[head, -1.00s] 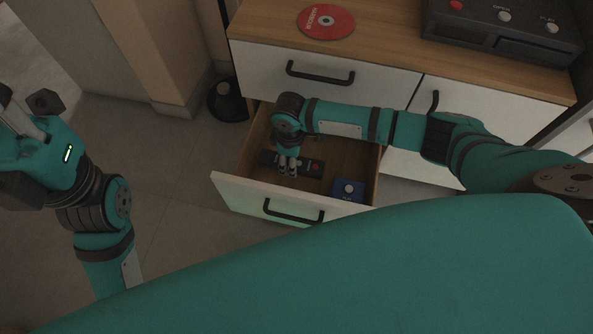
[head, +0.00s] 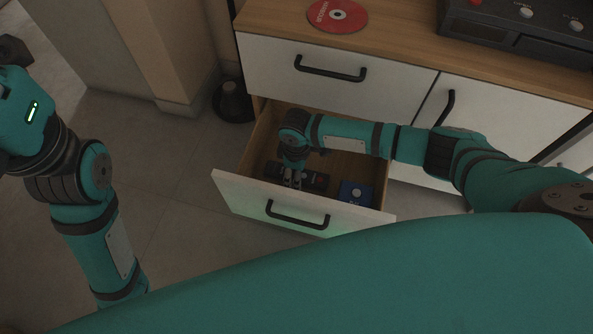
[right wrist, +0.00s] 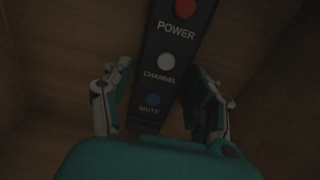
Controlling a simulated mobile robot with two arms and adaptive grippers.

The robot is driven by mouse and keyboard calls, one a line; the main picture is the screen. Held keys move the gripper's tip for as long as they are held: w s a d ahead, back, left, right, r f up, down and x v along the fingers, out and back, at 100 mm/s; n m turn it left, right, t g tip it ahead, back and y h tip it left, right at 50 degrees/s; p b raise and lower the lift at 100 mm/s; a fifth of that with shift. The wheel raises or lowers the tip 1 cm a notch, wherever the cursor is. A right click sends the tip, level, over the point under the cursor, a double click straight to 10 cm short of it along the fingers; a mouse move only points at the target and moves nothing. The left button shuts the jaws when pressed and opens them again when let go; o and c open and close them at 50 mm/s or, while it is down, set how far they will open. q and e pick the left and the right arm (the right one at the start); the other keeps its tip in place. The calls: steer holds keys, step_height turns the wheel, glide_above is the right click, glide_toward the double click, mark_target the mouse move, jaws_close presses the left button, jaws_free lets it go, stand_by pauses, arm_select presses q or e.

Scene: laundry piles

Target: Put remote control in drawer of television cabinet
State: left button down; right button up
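The remote control (head: 317,182) is long and black and lies inside the open lower drawer (head: 240,192) of the television cabinet (head: 400,72). In the right wrist view the remote (right wrist: 160,85) shows red, white and blue buttons marked POWER, CHANNEL and MUTE. My right gripper (head: 293,182) points down into the drawer over the remote. In the right wrist view its fingers (right wrist: 160,92) are apart, one on each side of the remote, with gaps visible. My left gripper (head: 12,50) is at the far left edge, partly cut off, away from the cabinet.
A small blue object (head: 355,193) lies in the drawer right of the remote. A red disc (head: 336,15) and a dark player (head: 520,30) are on the cabinet top. A dark round object (head: 233,100) stands on the floor beside the cabinet. The floor at left is clear.

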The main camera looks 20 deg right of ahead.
steer(key=shift+o, duration=0.8)
